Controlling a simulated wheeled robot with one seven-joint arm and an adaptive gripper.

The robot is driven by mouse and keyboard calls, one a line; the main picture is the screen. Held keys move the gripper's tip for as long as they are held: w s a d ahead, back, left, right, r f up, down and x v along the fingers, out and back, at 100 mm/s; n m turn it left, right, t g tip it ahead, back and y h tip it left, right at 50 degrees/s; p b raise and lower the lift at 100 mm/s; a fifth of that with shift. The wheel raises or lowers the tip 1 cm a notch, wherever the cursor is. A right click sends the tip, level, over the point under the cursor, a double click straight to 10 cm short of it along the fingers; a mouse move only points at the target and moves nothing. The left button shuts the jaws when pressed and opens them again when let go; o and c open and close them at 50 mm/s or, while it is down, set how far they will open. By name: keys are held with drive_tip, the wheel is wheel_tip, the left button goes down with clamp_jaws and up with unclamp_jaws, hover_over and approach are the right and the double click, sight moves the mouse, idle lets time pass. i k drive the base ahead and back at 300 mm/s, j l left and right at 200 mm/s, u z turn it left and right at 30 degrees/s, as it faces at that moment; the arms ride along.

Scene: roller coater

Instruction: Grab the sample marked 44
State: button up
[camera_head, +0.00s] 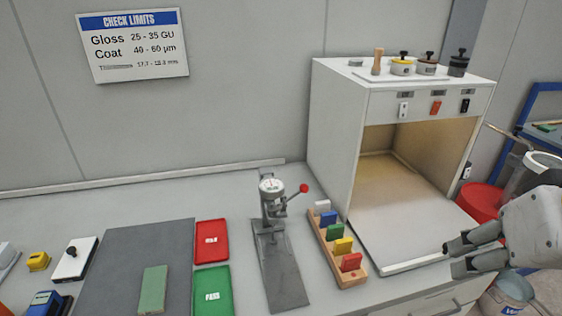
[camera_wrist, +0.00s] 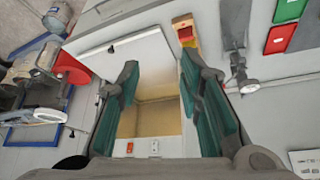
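No marking 44 is readable in either view. A green panel (camera_head: 153,289) lies on the dark grey mat (camera_head: 125,245) at the lower left of the head view. Colored pieces, white, blue, green, yellow and red (camera_head: 351,262), stand in a wooden rack (camera_head: 330,256) in front of the white cabinet; whether they carry numbers I cannot tell. My gripper (camera_head: 456,258) is at the right of the head view, in front of the cabinet opening and right of the rack. In the wrist view my gripper (camera_wrist: 158,76) has its two fingers apart with nothing between them.
The white cabinet (camera_head: 335,135) has an open front and knobs on top. A gauge stand (camera_head: 277,260) is left of the rack. A red tray (camera_head: 211,256) and a green PASS tray (camera_head: 211,308) lie beside the mat. A red bucket (camera_head: 482,201) is at right.

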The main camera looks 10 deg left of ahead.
sight(152, 299)
drive_tip(key=u, duration=1.65)
drive_tip(key=i+l+u, duration=0.15)
drive_tip(key=u, duration=0.15)
drive_tip(key=i+l+u, duration=0.15)
drive_tip(key=l+u, duration=0.15)
